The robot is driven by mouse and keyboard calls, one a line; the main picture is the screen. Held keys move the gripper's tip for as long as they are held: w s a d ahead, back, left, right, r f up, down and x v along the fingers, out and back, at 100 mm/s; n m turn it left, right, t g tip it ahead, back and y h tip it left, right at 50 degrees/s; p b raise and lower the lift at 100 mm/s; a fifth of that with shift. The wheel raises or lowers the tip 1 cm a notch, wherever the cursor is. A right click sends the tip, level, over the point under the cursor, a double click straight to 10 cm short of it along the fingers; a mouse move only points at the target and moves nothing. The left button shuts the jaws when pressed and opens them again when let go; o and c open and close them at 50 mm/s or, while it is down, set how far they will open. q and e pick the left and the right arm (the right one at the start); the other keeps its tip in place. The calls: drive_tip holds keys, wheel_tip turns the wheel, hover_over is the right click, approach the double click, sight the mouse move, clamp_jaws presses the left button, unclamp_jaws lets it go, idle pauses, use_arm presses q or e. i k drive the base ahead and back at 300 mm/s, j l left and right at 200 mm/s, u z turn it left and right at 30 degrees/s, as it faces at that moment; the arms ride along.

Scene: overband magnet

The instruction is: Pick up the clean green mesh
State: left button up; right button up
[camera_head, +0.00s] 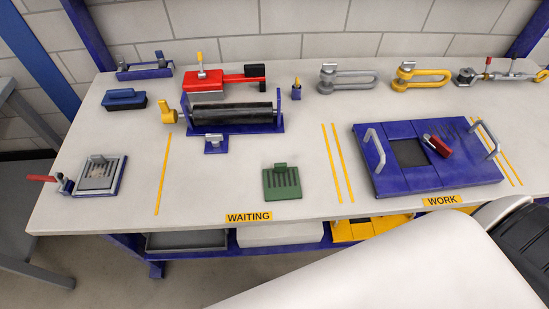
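The clean green mesh (283,187) lies flat on the light grey bench top, near the front edge and right of centre in the WAITING area. It is a small green slotted plate with a raised green grip tab at its back edge. It is fully visible and nothing touches it. A similar grey mesh (101,175) sits in a blue-edged holder at the left. Neither gripper's fingers show in the head view. A large white link of mine fills the lower right, below the bench edge.
A blue magnet housing (400,186) with two grey handles and a dark square opening stands at right; a red-handled clamp (438,145) is on it. Behind the mesh are a black roller (232,112) and a small blue block (215,146). The bench around the mesh is clear.

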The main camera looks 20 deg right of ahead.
sight(282, 180)
drive_tip(key=z, duration=1.95)
drive_tip(key=j+u, duration=0.25)
drive_tip(key=u, duration=0.15)
drive_tip(key=i+j+u, duration=0.1)
drive_tip(key=u, duration=0.3)
drive_tip(key=k+j, duration=0.15)
drive_tip(key=j, duration=0.15)
drive_tip(key=k+j, duration=0.15)
drive_tip(key=j+z, duration=0.05)
drive_tip(key=j, duration=0.1)
